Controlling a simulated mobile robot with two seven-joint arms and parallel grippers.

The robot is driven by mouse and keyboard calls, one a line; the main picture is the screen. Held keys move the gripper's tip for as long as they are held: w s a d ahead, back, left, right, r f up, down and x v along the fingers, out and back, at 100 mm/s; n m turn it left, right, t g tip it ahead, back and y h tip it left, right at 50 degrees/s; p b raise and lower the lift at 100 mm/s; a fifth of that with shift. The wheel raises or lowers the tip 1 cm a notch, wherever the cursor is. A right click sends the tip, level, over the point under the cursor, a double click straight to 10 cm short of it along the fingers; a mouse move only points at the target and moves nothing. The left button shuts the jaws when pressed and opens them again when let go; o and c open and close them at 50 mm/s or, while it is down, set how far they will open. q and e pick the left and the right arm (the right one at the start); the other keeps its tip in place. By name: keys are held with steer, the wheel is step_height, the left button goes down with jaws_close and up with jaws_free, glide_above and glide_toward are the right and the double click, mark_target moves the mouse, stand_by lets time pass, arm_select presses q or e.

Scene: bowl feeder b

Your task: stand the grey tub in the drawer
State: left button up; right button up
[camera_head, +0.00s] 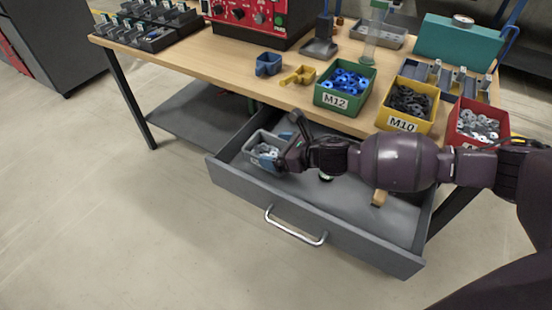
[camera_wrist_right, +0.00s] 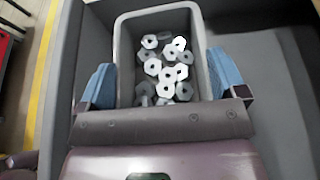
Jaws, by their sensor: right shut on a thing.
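The grey tub (camera_head: 253,143) holds several grey nuts and is inside the open drawer (camera_head: 345,232), in its left part. My right gripper (camera_head: 273,150) reaches in from the right and is shut on the tub. In the right wrist view, its blue fingertips lie on either side of the tub (camera_wrist_right: 124,58), which looks upright. I cannot tell whether the tub's base touches the drawer floor, since the gripper hides part of it. My left gripper is not in view.
The drawer hangs under a wooden workbench (camera_head: 225,52). A wooden block (camera_head: 379,198) lies in the drawer's right part, under my arm. Green (camera_head: 343,98), yellow (camera_head: 400,120) and red (camera_head: 463,133) bins stand along the bench's front edge. The drawer's middle floor looks mostly clear.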

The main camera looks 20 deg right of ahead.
mark_target(270, 154)
step_height(270, 154, down, 4)
steer(key=shift+s+r+b, duration=0.1)
steer(key=shift+r+b, duration=0.15)
steer(key=shift+b, duration=0.15)
steer(key=shift+f, duration=0.25)
steer(key=shift+r, duration=0.25)
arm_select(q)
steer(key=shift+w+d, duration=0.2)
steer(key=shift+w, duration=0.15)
arm_select(e)
steer(key=shift+f, duration=0.1)
